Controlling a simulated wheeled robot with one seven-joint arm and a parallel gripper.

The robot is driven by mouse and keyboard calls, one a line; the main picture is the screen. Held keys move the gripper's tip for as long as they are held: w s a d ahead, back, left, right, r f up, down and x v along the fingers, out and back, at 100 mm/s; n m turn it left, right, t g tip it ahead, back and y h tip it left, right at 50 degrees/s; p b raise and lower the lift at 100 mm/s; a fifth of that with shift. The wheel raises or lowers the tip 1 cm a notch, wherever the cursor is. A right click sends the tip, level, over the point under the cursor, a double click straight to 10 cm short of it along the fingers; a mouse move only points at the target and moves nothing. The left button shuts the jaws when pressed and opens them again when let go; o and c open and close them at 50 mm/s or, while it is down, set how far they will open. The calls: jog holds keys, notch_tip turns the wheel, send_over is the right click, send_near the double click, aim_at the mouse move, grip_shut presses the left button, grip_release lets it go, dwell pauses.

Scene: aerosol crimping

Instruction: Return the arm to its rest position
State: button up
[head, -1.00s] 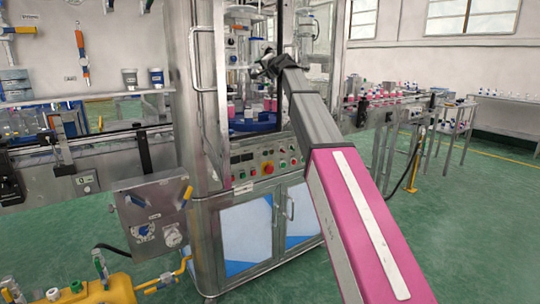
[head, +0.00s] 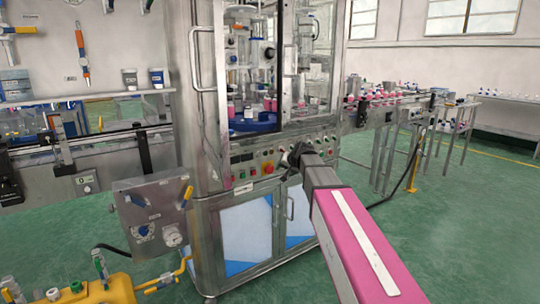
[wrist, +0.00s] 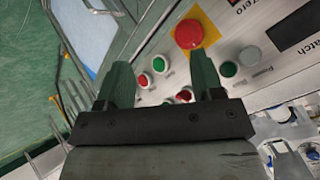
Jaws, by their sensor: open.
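My gripper (wrist: 162,85) shows in the wrist view with its two dark green fingers apart and nothing between them. Beyond the fingers is the machine's control panel (wrist: 260,45) with a red emergency button (wrist: 189,34) on a yellow plate and several red and green buttons. In the head view my arm comes up from the lower right and ends in front of the button panel (head: 240,170) of the crimping machine. The fingers are hard to make out there. How far they are from the panel cannot be told.
The steel machine cabinet (head: 246,232) stands close ahead, with pink-marked cans on a blue turntable (head: 254,122) inside. A conveyor with cans (head: 385,98) runs to the right. A yellow tank (head: 95,291) and a valve box (head: 150,214) are at the left. Green floor (head: 470,230) is open at the right.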

jog(key=s+d+f+n+g+h, duration=0.1)
jog(key=s+d+f+g, duration=0.3)
jog(key=s+f, duration=0.9)
jog(key=s+d+f+n+g+h, duration=0.1)
jog(key=s+d+f+g+h, duration=0.2)
jog(key=s+d+f, duration=0.5)
jog(key=s+f, duration=0.5)
jog(key=s, duration=0.5)
jog(key=shift+f+g+h, duration=0.2)
jog(key=shift+g+h, duration=0.1)
jog(key=shift+g, duration=0.1)
jog(key=shift+s, duration=0.1)
